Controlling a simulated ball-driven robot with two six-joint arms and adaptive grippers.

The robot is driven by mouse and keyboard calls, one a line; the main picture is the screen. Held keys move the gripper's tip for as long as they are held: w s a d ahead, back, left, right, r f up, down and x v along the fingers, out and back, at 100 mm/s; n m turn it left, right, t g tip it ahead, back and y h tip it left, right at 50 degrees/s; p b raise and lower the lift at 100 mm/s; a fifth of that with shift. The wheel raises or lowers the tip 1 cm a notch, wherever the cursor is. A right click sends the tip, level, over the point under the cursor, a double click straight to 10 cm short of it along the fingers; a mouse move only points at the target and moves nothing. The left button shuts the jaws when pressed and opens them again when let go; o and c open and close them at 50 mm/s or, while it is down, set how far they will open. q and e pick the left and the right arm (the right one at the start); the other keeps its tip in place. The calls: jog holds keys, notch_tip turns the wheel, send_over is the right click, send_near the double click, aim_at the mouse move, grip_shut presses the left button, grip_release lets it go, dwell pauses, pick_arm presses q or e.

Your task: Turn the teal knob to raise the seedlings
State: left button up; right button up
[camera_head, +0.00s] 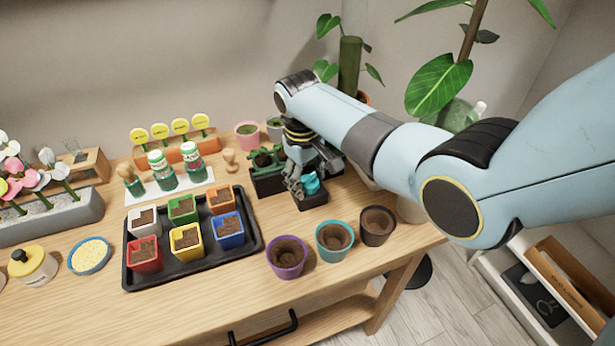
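The teal knob (312,184) sits on a dark block (311,203) towards the right end of the wooden table. The seedlings (265,159) are small green plants in a dark holder (268,184) just left of the knob. My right gripper (304,184) points down at the knob, with one grey finger beside the knob's left side. The gripper partly hides the knob and block, and I cannot tell whether its fingers touch or close on the knob. My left gripper is out of view.
Purple (287,257), teal (334,241) and dark (377,225) pots stand along the front right edge. A black tray (135,274) of several coloured pots is left of them. A pink pot (247,135) and a tall plant (349,65) stand behind.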

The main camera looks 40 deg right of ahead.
jog(key=c, duration=0.8)
jog(key=shift+m, duration=0.3)
jog(key=shift+r+m+p, duration=0.1)
jog(key=shift+m+p, duration=0.65)
jog(key=shift+m, duration=0.45)
jog(key=shift+m+p, duration=0.45)
jog(key=shift+m, duration=0.95)
jog(key=o, duration=1.2)
